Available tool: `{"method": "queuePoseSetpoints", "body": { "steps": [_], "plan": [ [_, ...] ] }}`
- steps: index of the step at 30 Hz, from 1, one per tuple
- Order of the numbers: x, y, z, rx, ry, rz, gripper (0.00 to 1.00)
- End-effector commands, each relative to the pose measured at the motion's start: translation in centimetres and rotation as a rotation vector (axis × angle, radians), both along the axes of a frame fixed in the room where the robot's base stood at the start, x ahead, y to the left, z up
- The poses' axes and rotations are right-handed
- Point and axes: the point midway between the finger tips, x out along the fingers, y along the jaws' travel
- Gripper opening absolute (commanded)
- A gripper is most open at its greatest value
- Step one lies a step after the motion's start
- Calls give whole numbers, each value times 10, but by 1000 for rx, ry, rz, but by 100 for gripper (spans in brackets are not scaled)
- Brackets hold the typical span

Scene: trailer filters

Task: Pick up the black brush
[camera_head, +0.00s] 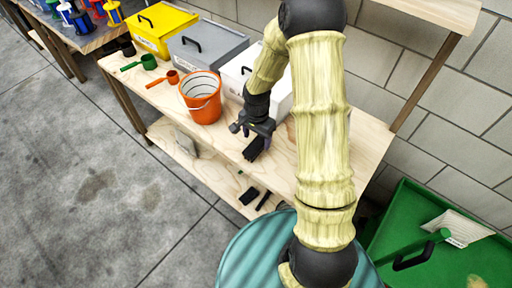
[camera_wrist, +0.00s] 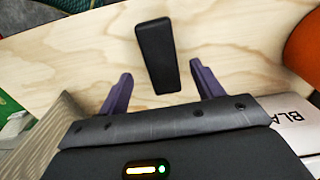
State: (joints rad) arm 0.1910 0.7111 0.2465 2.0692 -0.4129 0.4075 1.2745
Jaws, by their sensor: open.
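The black brush (camera_head: 254,148) lies on the upper wooden shelf in the head view, right by my gripper (camera_head: 252,130). In the wrist view the black brush (camera_wrist: 157,55) shows as a dark block on the light wood, in line with the gap between my gripper's two fingers (camera_wrist: 162,88). The brush's near end is close to the fingertips. I cannot tell how high the fingers are above the shelf.
An orange bucket (camera_head: 203,100) stands left of my gripper, with a white box (camera_head: 238,77) behind. Grey (camera_head: 205,52) and yellow (camera_head: 160,30) boxes stand farther left. Orange (camera_head: 167,79) and green (camera_head: 143,63) scoops lie near the front edge. Black items (camera_head: 250,195) lie on the lower shelf.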

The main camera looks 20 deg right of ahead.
Motion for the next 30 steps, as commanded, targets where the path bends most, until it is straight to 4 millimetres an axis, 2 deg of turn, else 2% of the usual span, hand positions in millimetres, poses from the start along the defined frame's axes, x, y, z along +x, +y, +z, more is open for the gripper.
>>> {"method": "queuePoseSetpoints", "body": {
  "steps": [11, 14, 22, 30],
  "plan": [
    [0, 0, -4, 0, 0, 0, 66],
    [0, 0, -11, 0, 2, 0, 66],
    [2, 2, -48, 0, 2, 1, 66],
    [2, 1, -54, 0, 0, 0, 66]
  ]
}}
